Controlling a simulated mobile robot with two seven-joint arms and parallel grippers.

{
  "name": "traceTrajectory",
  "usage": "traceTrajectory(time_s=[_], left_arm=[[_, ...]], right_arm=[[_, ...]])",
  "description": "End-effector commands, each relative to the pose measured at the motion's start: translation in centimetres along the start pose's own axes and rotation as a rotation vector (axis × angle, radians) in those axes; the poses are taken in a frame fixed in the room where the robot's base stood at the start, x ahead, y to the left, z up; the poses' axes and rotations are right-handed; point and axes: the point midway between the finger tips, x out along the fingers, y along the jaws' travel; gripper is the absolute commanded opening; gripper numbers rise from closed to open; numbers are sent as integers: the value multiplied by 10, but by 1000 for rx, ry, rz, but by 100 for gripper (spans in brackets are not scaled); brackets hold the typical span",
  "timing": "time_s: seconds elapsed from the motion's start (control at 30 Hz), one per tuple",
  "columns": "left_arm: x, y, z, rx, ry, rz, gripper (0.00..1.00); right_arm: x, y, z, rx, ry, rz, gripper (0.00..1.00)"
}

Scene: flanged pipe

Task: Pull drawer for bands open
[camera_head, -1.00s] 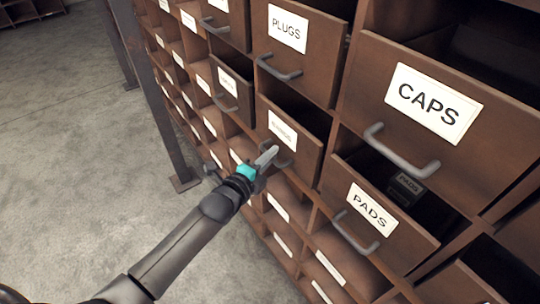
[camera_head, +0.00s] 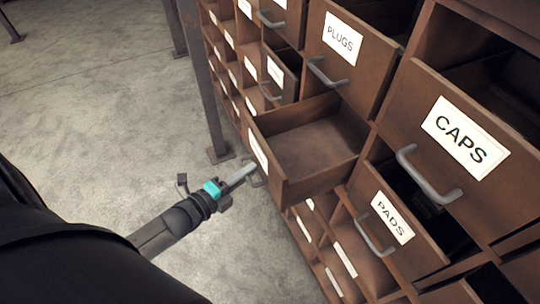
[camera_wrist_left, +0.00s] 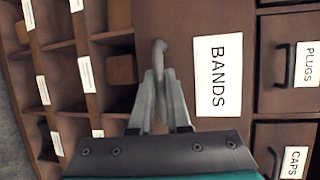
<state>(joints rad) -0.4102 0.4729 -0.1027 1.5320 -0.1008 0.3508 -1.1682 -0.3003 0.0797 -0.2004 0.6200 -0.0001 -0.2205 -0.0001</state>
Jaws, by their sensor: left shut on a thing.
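The bands drawer (camera_head: 310,150) is pulled well out of the brown cabinet in the head view, and its inside looks empty. Its white label (camera_head: 257,152) faces left and is seen at a steep angle there. In the left wrist view the label reads BANDS (camera_wrist_left: 218,76). My left gripper (camera_head: 246,174) is at the front of this drawer, and in the left wrist view its two fingers (camera_wrist_left: 160,92) are closed on the drawer's grey handle (camera_wrist_left: 160,58). My right gripper is not in view.
The plugs drawer (camera_head: 350,62), caps drawer (camera_head: 455,145) and pads drawer (camera_head: 392,225) around it also stand partly out. A dark metal post (camera_head: 203,85) stands at the cabinet's left. Bare concrete floor (camera_head: 100,110) lies left of the cabinet.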

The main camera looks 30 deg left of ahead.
Motion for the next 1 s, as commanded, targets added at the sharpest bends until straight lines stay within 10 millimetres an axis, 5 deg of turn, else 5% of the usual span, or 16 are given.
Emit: traceTrajectory(time_s=[0.2,0.63,0.67,0.73,1.0], left_arm=[[-23,5,10,0,-1,0,0],[-27,6,12,-1,-2,-2,0],[-27,6,12,-1,-2,-2,17],[-26,6,12,0,-2,-2,25],[-26,6,11,-1,-1,-2,27]], right_arm=[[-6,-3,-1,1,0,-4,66],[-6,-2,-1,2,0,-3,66],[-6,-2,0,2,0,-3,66],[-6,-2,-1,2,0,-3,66],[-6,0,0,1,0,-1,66]])
